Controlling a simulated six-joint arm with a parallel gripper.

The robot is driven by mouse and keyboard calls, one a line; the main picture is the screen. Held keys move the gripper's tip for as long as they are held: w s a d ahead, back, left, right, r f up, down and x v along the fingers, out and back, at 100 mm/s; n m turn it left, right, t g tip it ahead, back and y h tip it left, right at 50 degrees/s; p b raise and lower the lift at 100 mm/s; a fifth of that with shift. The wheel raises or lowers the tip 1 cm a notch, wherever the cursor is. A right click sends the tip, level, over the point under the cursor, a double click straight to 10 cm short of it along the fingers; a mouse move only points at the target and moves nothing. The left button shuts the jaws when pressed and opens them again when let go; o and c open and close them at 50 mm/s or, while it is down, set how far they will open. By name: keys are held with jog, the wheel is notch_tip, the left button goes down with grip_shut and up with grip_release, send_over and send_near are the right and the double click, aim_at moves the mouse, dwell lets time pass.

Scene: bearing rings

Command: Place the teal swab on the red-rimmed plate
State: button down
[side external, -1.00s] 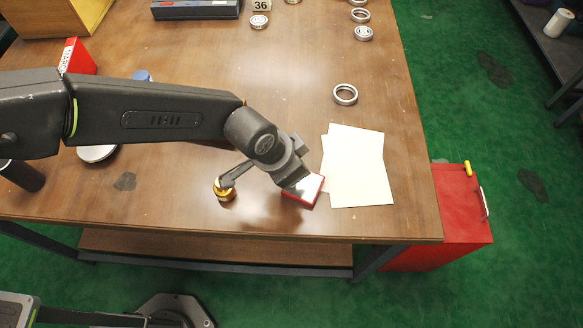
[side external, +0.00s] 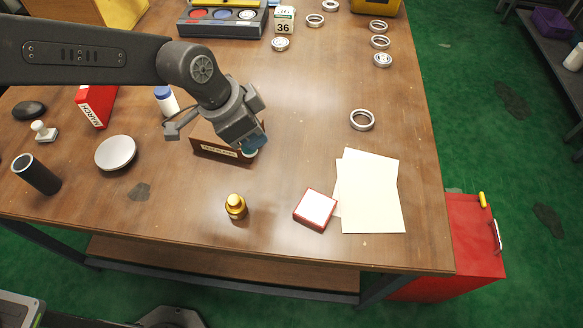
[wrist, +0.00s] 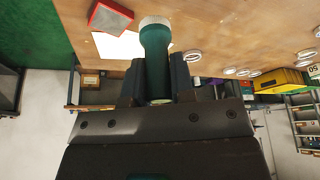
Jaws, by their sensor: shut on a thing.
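The teal swab (wrist: 155,42), a teal shaft with a whitish rounded end, stands between the jaws of my gripper (wrist: 156,78) in the wrist view. My gripper is shut on it. In the side view my gripper (side external: 250,143) is by the right end of a brown labelled block, with a bit of teal and white, the swab (side external: 249,153), showing below the jaws. The red-rimmed plate (side external: 315,208), square with a white top, lies empty on the table to the lower right, apart from the gripper. The plate also shows in the wrist view (wrist: 110,17).
The brown labelled block (side external: 210,142) is beside my gripper. A brass weight (side external: 236,206) stands left of the plate, and cream paper sheets (side external: 372,195) lie right of it. A blue-capped bottle (side external: 166,100) stands behind. A ring (side external: 362,120) lies farther back; table between is clear.

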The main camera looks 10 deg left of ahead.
jog(key=d+m+g, duration=0.1)
jog(key=d+m, duration=0.2)
send_near(330, 205)
jog(key=shift+w+d+m+h, duration=0.25)
jog(key=shift+d+m+h, duration=0.15)
jog(key=shift+d, duration=0.15)
jog(key=shift+f, duration=1.95)
jog(key=c, duration=1)
grip_release()
jog(key=shift+f, duration=0.15)
jog(key=v, duration=1.2)
jog(key=shift+w+d+r, duration=0.1)
jog(key=shift+r, duration=0.1)
